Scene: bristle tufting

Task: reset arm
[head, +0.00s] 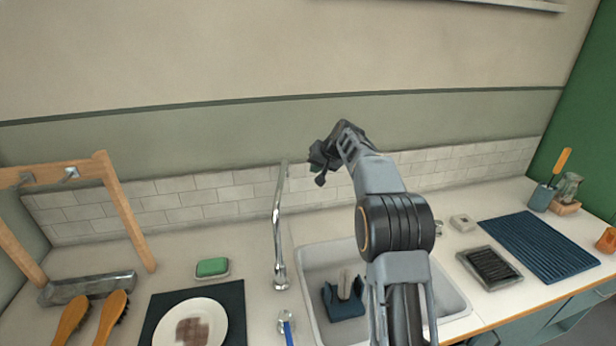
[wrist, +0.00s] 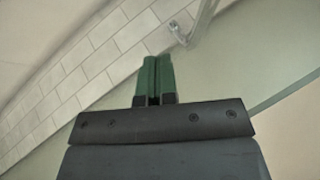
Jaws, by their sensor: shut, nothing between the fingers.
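My arm rises in front of the sink in the head view, bent at its dark joint. My gripper (head: 318,168) is up near the tiled wall, left of the arm's upper link and close to the top of the faucet. In the wrist view its two green fingers (wrist: 154,78) lie side by side, shut with nothing between them. The faucet (head: 278,225) stands at the sink's left side, and part of it shows beyond the fingers in the wrist view (wrist: 190,30).
The sink (head: 455,300) holds a dark blue object (head: 343,302). A green sponge (head: 212,267), a plate (head: 190,325) on a dark mat and two brushes (head: 92,318) lie left. A wooden frame (head: 125,210) stands far left. A ribbed blue mat (head: 538,245) and a dark tray (head: 489,267) lie right.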

